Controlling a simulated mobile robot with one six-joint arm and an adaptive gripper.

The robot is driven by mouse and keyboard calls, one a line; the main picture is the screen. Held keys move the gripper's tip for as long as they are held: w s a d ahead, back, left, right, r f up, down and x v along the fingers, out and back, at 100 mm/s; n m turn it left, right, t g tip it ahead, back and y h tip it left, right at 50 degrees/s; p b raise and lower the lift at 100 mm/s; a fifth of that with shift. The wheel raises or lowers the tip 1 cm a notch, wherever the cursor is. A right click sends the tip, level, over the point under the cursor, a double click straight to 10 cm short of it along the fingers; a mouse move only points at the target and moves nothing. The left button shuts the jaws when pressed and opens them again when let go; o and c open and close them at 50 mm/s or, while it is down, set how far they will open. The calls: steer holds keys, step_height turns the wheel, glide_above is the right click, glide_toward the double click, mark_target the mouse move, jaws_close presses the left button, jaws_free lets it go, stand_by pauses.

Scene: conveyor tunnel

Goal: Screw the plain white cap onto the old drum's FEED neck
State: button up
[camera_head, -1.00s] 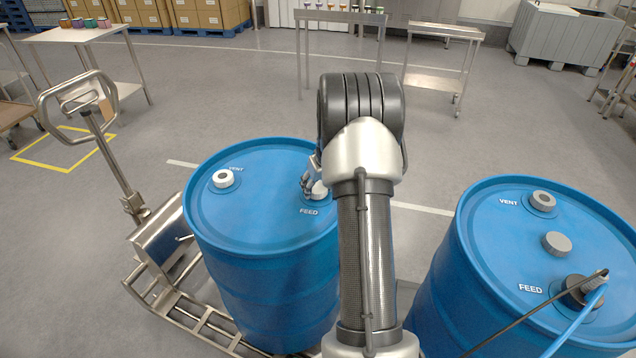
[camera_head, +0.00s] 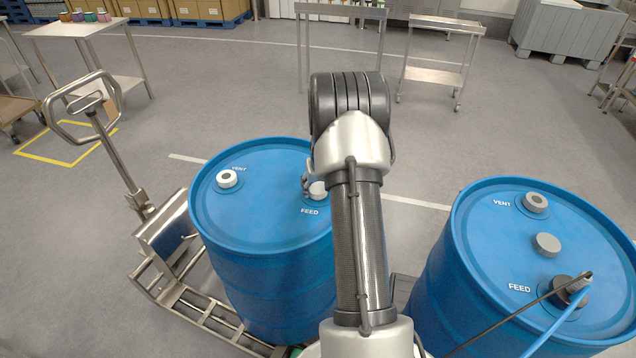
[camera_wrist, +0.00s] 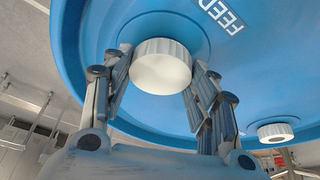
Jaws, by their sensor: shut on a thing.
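The plain white cap (camera_wrist: 160,68) sits at the FEED neck of the left blue drum (camera_head: 262,215). The cap also shows beside my arm in the head view (camera_head: 318,189). My gripper (camera_wrist: 160,82) has its fingers on both sides of the cap and is shut on it. In the head view my gripper (camera_head: 308,186) is mostly hidden behind my arm. The neck under the cap is hidden, so I cannot tell how far down the cap sits. The VENT neck (camera_head: 228,179) of this drum carries a white cap with a grey centre.
A second blue drum (camera_head: 530,265) stands at right, with a hose fitting (camera_head: 572,287) at its FEED neck and a grey cap (camera_head: 546,244) on its top. A pallet jack (camera_head: 165,225) is at the left drum. Steel tables stand behind, with open floor between.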

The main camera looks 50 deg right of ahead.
steer(key=shift+r+m+h+p, duration=0.1)
steer(key=shift+m+h+p, duration=0.55)
steer(key=shift+p, duration=1.5)
steer(key=shift+w+m+g+b, duration=0.1)
steer(key=shift+m+g+b, duration=0.2)
steer(key=shift+m+b, duration=0.75)
steer(key=shift+w+m+g+b, duration=0.1)
steer(key=shift+m+g+b, duration=0.75)
steer(key=shift+b, duration=3)
steer(key=shift+m+h+b, duration=0.25)
steer(key=shift+m+b, duration=0.7)
steer(key=shift+b, duration=0.1)
steer(key=shift+w+m+b, duration=0.1)
steer(key=shift+m+b, duration=0.2)
steer(key=shift+m, duration=0.3)
steer(key=m+g, duration=0.1)
steer(key=m, duration=0.3)
steer(key=shift+g, duration=0.35)
